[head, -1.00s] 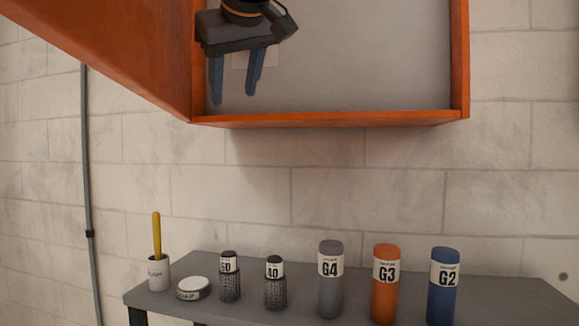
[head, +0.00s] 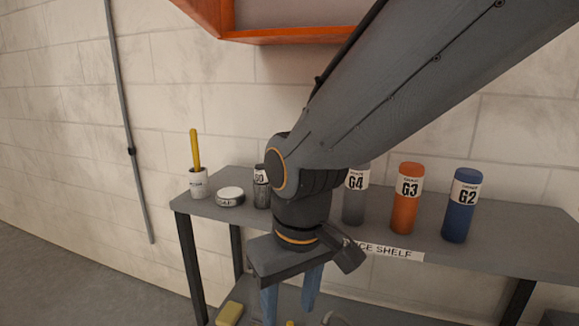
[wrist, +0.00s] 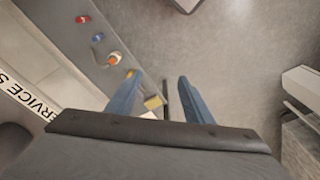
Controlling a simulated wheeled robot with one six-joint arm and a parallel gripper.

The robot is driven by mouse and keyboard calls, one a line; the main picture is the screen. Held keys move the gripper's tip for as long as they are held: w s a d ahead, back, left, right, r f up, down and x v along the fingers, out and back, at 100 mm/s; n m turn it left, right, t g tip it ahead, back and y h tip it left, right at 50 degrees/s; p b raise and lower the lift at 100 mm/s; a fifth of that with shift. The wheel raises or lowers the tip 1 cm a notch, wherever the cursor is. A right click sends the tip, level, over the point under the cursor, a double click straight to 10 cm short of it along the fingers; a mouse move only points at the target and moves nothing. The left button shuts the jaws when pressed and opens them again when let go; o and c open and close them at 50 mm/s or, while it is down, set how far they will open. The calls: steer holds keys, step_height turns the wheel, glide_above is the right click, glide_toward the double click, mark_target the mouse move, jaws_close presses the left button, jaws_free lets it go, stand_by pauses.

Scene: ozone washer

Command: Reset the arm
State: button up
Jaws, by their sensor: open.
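My gripper (head: 291,291) hangs in front of the service shelf's front edge in the head view, pointing down. Its two blue fingers are apart with nothing between them. In the wrist view the open fingers (wrist: 160,100) point toward the floor beside the shelf. My arm crosses the head view from the upper right and hides part of the shelf top.
The grey shelf (head: 520,230) holds a grey G4 bottle (head: 354,205), orange G3 bottle (head: 405,205), blue G2 bottle (head: 459,215), soap tin (head: 230,197) and cup (head: 198,186). A yellow block (head: 229,314) sits lower. An orange cabinet (head: 290,36) hangs above.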

steer(key=s+d+f+g, duration=0.1)
steer(key=s+d+f, duration=0.25)
steer(key=s, duration=0.25)
steer(key=d+r+m+p, duration=0.3)
steer(key=d+r+p, duration=0.4)
steer(key=r+p, duration=0.3)
steer(key=d+r+m+p, duration=0.3)
steer(key=d+r+p, duration=0.5)
steer(key=r+p, duration=0.3)
steer(key=p, duration=0.4)
steer(key=shift+w+d+h, duration=0.2)
steer(key=shift+w+h, duration=0.1)
steer(key=shift+h, duration=0.1)
